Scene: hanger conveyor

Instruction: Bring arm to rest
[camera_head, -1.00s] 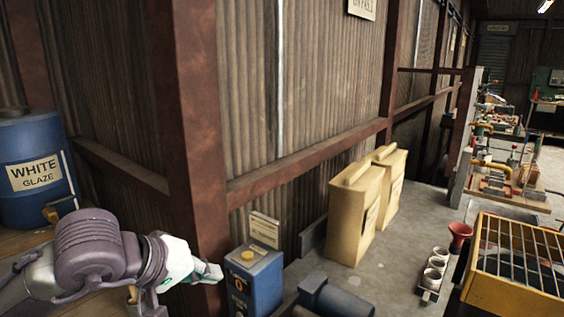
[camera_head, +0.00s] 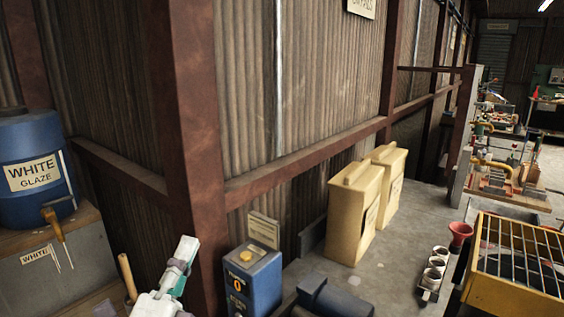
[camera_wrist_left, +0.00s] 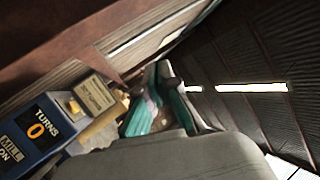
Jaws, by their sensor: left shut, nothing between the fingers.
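My left gripper (camera_head: 180,268) shows at the bottom left of the head view, pale with grey and green parts, pointing up in front of the rusty post. It is shut and empty. In the left wrist view its teal-lined fingers (camera_wrist_left: 160,110) sit close together with nothing held between them. The blue box (camera_head: 252,283) with a yellow button and an orange 0 stands just right of the gripper, apart from it; it also shows at the left of the wrist view (camera_wrist_left: 35,130). My right gripper is not in view.
A rusty post (camera_head: 190,150) rises behind the gripper. Two cream bins (camera_head: 355,215), small cups (camera_head: 435,268) and a yellow grated box (camera_head: 515,265) stand to the right. Some grey floor is clear between them.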

